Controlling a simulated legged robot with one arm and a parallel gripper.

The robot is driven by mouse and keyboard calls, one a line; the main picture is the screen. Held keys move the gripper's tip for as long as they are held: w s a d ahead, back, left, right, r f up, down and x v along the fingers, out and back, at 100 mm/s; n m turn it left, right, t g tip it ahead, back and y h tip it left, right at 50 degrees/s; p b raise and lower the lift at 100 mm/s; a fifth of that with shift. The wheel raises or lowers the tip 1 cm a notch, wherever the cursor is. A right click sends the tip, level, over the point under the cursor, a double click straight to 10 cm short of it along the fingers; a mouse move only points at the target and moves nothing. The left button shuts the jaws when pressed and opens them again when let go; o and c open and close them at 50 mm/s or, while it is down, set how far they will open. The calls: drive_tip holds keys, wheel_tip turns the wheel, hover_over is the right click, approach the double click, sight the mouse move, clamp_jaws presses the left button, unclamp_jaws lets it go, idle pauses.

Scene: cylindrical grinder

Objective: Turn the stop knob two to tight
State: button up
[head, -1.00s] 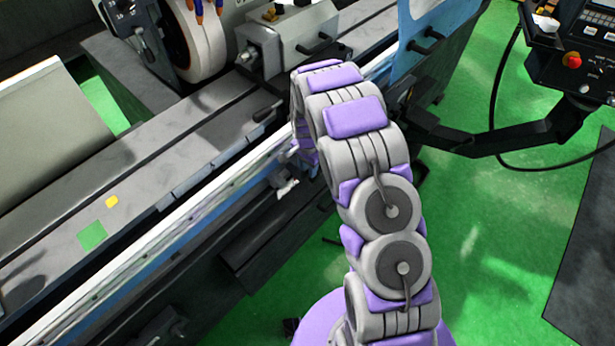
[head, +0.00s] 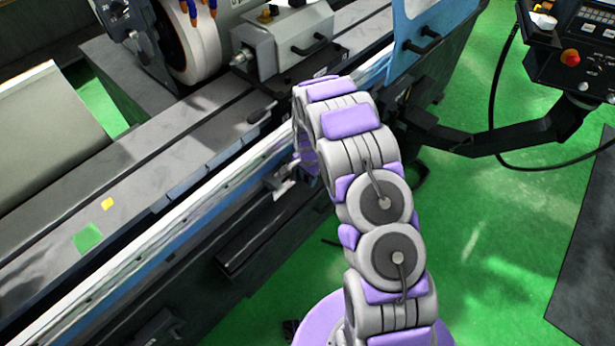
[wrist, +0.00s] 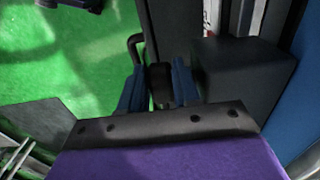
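In the wrist view my gripper (wrist: 158,82) shows two blue fingers pointing away from the purple wrist. They stand apart, one on each side of a small dark part (wrist: 160,88), which may be the stop knob. A sliver of green shows between the left finger and this part, so the gripper looks open around it. Its markings cannot be made out. In the head view my arm hides the gripper and the knob at the machine's front.
The grinder bed (head: 150,150) runs diagonally, with the grinding wheel (head: 185,45) behind. In the wrist view a black block (wrist: 240,75) stands close right of the fingers, and a black bent handle (wrist: 135,45) lies beyond the left one. A control panel (head: 580,50) hangs at upper right over green floor.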

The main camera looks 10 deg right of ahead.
drive_tip(key=shift+w+d, duration=0.1)
drive_tip(key=shift+d, duration=0.15)
drive_tip(key=c, duration=0.3)
drive_tip(key=shift+a, duration=0.1)
drive_tip(key=shift+a, duration=0.15)
drive_tip(key=shift+r+y+p, duration=0.15)
drive_tip(key=shift+y+p, duration=0.15)
drive_tip(key=shift+w+d+g+y+p, duration=0.25)
drive_tip(key=shift+g+y+p, duration=0.05)
drive_tip(key=shift+g+y, duration=0.4)
drive_tip(key=shift+w+d+g+y, duration=0.1)
drive_tip(key=shift+d+g+y, duration=0.15)
drive_tip(key=shift+g+y, duration=0.45)
drive_tip(key=shift+d+g+y+b, duration=0.2)
drive_tip(key=shift+g+y+b, duration=0.5)
drive_tip(key=shift+y, duration=0.5)
